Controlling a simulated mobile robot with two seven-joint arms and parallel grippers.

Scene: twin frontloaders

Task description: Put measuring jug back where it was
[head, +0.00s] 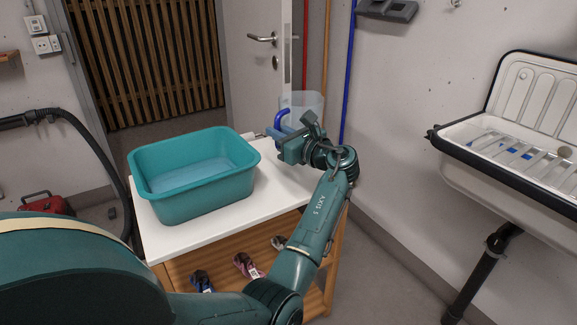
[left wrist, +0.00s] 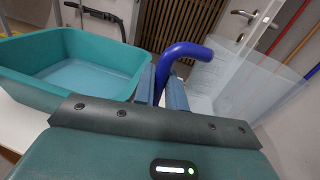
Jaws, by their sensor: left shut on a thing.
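The measuring jug (head: 303,104) is clear with a blue handle (left wrist: 182,52). It is at the back right of the white-topped table (head: 228,208), right of the teal basin. My left gripper (head: 284,138) is shut on the blue handle. In the left wrist view the handle passes between the two fingers (left wrist: 161,92), and the clear jug body (left wrist: 232,88) shows to the right. The gripper and arm hide the jug's base, so I cannot tell whether it touches the table. My right gripper is not in view.
A teal basin (head: 188,196) with water-like blue inside fills the table's left part. Several small shoe-like items (head: 246,265) lie on the shelf below. A white sink (head: 510,160) hangs on the right wall. A door (head: 256,75) stands behind.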

